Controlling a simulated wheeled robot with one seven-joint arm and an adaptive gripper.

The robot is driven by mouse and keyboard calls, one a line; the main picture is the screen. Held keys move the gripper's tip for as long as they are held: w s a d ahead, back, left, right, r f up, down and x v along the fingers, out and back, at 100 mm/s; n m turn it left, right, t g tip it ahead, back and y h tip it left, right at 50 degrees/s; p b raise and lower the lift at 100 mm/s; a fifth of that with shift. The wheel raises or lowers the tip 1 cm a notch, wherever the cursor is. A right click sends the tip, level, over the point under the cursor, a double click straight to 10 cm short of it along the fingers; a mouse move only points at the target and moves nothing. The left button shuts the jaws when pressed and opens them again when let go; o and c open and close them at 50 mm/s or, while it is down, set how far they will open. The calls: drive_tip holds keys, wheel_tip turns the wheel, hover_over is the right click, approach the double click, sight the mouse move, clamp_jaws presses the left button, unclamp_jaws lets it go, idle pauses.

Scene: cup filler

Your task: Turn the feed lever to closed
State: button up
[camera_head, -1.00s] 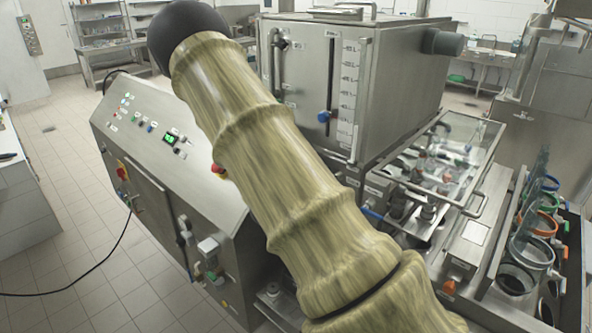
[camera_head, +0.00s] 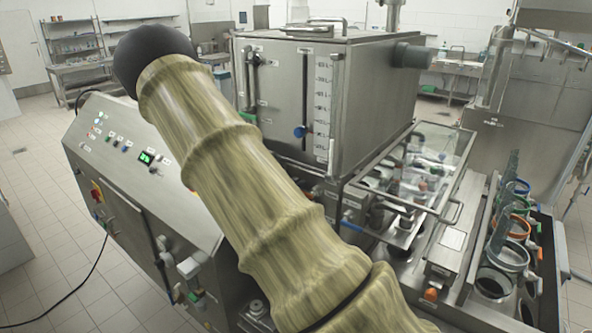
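I cannot tell for certain which handle is the feed lever; no label is readable at this size. A steel tank (camera_head: 395,100) has a blue knob (camera_head: 300,131) low in a vertical slot beside a level scale. A green-tipped handle (camera_head: 248,118) shows at the tank's left edge, just right of my arm. A blue-ended handle (camera_head: 350,229) sits below the tank, and an orange knob (camera_head: 430,294) sits lower right. My arm crosses the middle and hides part of the machine. My gripper is not in view.
A sloped control cabinet (camera_head: 115,172) with a lit green display stands left of my arm. A clear guard (camera_head: 435,150) covers fittings right of the tank. Several coloured-rim cups (camera_head: 512,254) stand at the far right. Tiled floor (camera_head: 55,215) is free at the left.

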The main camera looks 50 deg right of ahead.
drive_tip(key=a, duration=1.2)
drive_tip(key=shift+s+f, duration=0.1)
drive_tip(key=s+a+f+n+t+y+b, duration=0.1)
drive_tip(key=s+a+f+t+y+b, duration=0.3)
drive_tip(key=f, duration=0.7)
drive_tip(key=a+f+g+y, duration=0.1)
drive_tip(key=a+f+y, duration=0.3)
drive_tip(key=f, duration=0.6)
drive_tip(key=s+a+f+n+t+y+b, duration=0.1)
drive_tip(key=s+a+f+t+y, duration=0.1)
drive_tip(key=a+f, duration=0.65)
drive_tip(key=s+a+f+m+g+y+b, duration=0.1)
drive_tip(key=s+a+f+y, duration=0.3)
drive_tip(key=s+a+f, duration=0.4)
drive_tip(key=s+a+f+m+g+y+b, duration=0.1)
drive_tip(key=s+a+f+g+y+b, duration=0.2)
drive_tip(key=s+a+f, duration=0.5)
drive_tip(key=s+f+g+y, duration=0.1)
drive_tip(key=s, duration=0.4)
drive_tip(key=shift+s+a+m, duration=0.25)
drive_tip(key=shift+s+m, duration=0.05)
drive_tip(key=shift+m, duration=0.1)
drive_tip(key=shift+f, duration=0.1)
